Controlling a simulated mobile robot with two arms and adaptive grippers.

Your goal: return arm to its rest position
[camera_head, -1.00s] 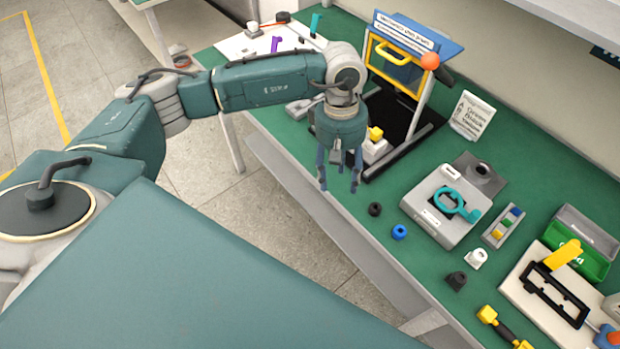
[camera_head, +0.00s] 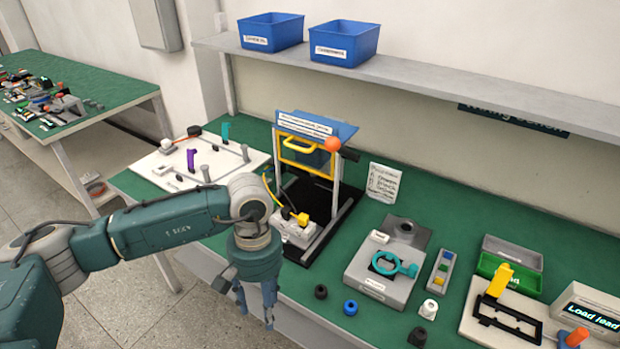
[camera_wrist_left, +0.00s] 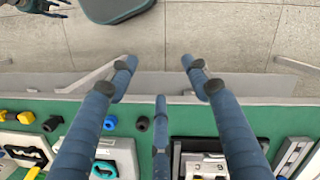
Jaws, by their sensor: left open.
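My left arm (camera_head: 165,228) comes in from the left in the head view, with its hand hanging down. My left gripper (camera_head: 256,308) is open and empty at the front edge of the green bench, before the press-like fixture (camera_head: 311,192). In the left wrist view the spread fingers of the left gripper (camera_wrist_left: 158,78) have nothing between them; the floor and bench edge lie beyond. A dark hand that looks like my right gripper (camera_wrist_left: 38,8) shows at that view's top left corner, too small and cut off to judge its jaws.
The green bench (camera_head: 465,212) holds a grey fixture with a teal ring (camera_head: 385,278), a black ring (camera_head: 321,291), a blue ring (camera_head: 350,307) and a white board (camera_head: 230,160). A shelf (camera_head: 405,75) with blue bins (camera_head: 343,42) runs above. Floor lies before the bench.

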